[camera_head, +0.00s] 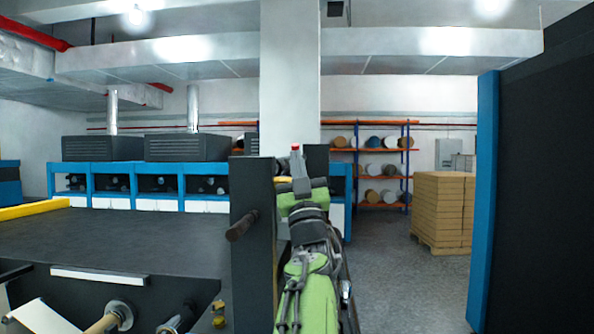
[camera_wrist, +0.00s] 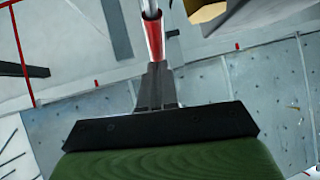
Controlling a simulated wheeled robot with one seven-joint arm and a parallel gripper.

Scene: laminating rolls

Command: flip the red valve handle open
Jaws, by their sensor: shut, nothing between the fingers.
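The red valve handle (camera_wrist: 154,38) shows in the wrist view as a narrow red bar with a pale metal part, straight beyond my fingertips. My gripper (camera_wrist: 157,70) is shut, with its dark fingers together and their tips at or very close to the bar's near end. I cannot tell whether they touch. In the head view a small red tip (camera_head: 295,147) shows just above my gripper (camera_head: 297,160), which points up. The valve body is not clearly visible.
A dark upright panel (camera_head: 252,235) with a brown knob stands left of my arm. A wide black machine bed (camera_head: 130,245) is further left. A blue-edged dark cabinet (camera_head: 483,200) is at right. Stacked boxes (camera_head: 441,212) stand on a pallet behind. Grey floor between is clear.

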